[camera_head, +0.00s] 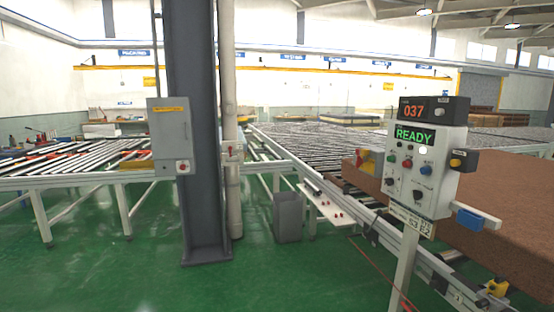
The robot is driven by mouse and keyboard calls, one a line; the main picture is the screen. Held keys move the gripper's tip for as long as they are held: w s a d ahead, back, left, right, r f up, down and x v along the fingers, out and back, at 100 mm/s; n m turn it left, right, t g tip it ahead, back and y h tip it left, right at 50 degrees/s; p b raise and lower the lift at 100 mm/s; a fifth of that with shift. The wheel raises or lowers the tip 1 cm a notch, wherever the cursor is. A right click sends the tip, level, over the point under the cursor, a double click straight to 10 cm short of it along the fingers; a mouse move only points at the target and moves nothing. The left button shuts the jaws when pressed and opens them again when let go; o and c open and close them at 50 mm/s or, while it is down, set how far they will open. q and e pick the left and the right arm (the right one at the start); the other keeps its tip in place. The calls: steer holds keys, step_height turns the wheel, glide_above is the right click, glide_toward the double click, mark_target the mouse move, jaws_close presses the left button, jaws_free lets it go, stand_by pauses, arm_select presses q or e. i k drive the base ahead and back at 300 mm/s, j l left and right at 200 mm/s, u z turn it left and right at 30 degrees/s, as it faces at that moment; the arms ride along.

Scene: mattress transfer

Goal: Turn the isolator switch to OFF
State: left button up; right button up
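A grey electrical box (168,130) with an orange label is mounted on the dark steel column. At its lower right is a small white plate with a red rotary switch (183,167), which looks like an isolator; its position is too small to read. Another small box with a red part (232,151) sits on the pale pipe just right of the column. A control panel (422,165) on a post at right shows "READY", with buttons and black rotary knobs. Which of these is the task's isolator switch cannot be told for certain. Neither of my grippers shows.
The dark column (203,200) stands on open green floor (130,270). Roller conveyors run at left (75,165) and behind the panel (300,140). A grey bin (289,218) stands right of the column. A large brown block (500,225) lies at right.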

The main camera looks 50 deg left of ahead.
mark_target(359, 161)
steer(key=u, duration=1.05)
steer(key=i+j+z, duration=0.15)
steer(key=i, duration=0.45)
steer(key=i+j+z, duration=0.1)
steer(key=i, duration=0.5)
